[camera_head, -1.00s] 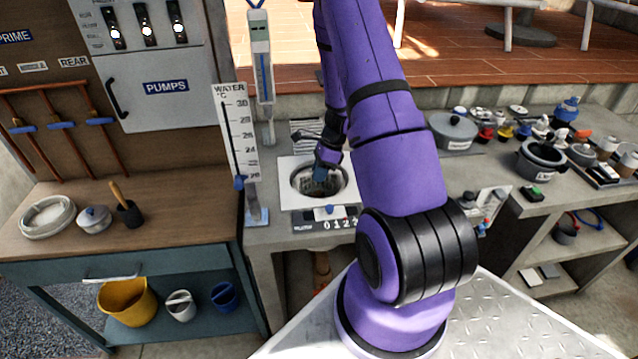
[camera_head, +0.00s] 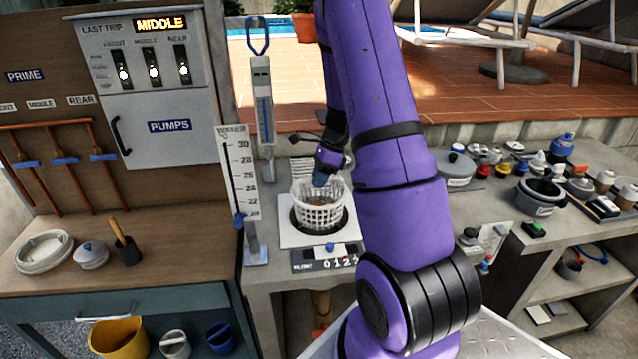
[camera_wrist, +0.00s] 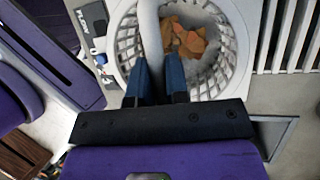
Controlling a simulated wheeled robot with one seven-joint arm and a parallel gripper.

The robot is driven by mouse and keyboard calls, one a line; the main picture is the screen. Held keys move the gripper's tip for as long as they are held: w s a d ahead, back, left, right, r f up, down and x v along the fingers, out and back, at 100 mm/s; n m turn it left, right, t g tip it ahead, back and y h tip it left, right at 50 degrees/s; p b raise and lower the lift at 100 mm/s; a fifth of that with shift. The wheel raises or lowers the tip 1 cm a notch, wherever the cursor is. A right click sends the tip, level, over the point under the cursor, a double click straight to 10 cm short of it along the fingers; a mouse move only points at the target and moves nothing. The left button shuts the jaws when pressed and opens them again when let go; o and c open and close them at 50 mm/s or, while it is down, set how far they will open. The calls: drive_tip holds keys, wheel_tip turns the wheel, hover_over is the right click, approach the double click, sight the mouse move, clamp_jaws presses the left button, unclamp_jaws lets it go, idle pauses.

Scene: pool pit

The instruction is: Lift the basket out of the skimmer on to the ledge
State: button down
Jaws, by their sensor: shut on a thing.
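The white slatted basket (camera_head: 318,212) is upright above the round skimmer opening (camera_head: 297,226) in its white square plate. Its lower part still overlaps the dark opening in the head view, and I cannot tell how far its bottom clears it. My gripper (camera_head: 321,179) points down at the basket's top and is shut on its handle. In the wrist view the two blue fingers of my gripper (camera_wrist: 160,88) close on the basket's white handle bar (camera_wrist: 151,35). Brown leaves (camera_wrist: 186,38) lie inside the basket (camera_wrist: 231,50). The grey stone ledge (camera_head: 275,258) surrounds the skimmer plate.
A grey pot (camera_head: 455,168) and several small items are on the ledge to the right. A slatted grate (camera_wrist: 290,35) lies beside the basket.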

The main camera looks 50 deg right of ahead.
idle(0.3)
drive_tip(key=shift+r, duration=1.15)
